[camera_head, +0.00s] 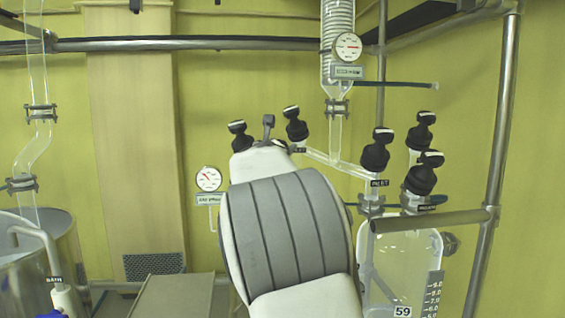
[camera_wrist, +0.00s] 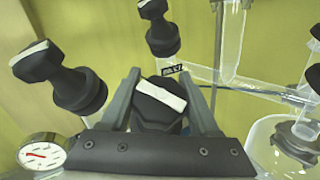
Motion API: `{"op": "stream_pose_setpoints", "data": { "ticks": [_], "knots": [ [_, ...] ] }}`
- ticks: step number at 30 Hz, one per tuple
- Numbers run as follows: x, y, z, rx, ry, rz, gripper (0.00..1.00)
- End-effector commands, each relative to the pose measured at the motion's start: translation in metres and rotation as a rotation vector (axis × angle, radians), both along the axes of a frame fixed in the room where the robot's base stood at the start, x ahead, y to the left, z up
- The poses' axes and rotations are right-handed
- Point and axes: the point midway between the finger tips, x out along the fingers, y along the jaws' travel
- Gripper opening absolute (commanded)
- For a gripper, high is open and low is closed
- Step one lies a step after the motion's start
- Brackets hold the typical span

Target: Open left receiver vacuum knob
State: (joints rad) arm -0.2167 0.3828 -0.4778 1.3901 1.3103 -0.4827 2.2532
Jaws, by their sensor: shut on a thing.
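My gripper (camera_wrist: 162,84) is shut on a black knob (camera_wrist: 158,112) with a white bar across its top, in the wrist view. One finger is on each side of the knob. The white bar lies slanted, falling toward the right. I cannot read a label on this knob, so its name is not confirmed by the picture. In the head view my white and grey arm covers the held knob and most of the gripper.
Close by are a left black knob (camera_head: 237,136) and a labelled one (camera_head: 295,124). More black knobs (camera_head: 375,150) stand to the right. A round gauge (camera_head: 208,179) is left of my arm. Glass tubing and a metal rail (camera_head: 435,220) are close on the right.

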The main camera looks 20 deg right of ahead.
Motion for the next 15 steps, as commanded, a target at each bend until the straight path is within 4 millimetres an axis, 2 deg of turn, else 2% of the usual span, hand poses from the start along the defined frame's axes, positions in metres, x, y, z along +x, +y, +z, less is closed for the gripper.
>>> {"op": "stream_pose_setpoints", "data": {
  "ticks": [1,15],
  "knots": [
    [-0.0005,-0.0009,-0.0092,-0.012,0.000,0.023,0.06],
    [0.0028,0.0032,-0.0045,-0.114,0.033,0.205,0.06]
  ]
}}
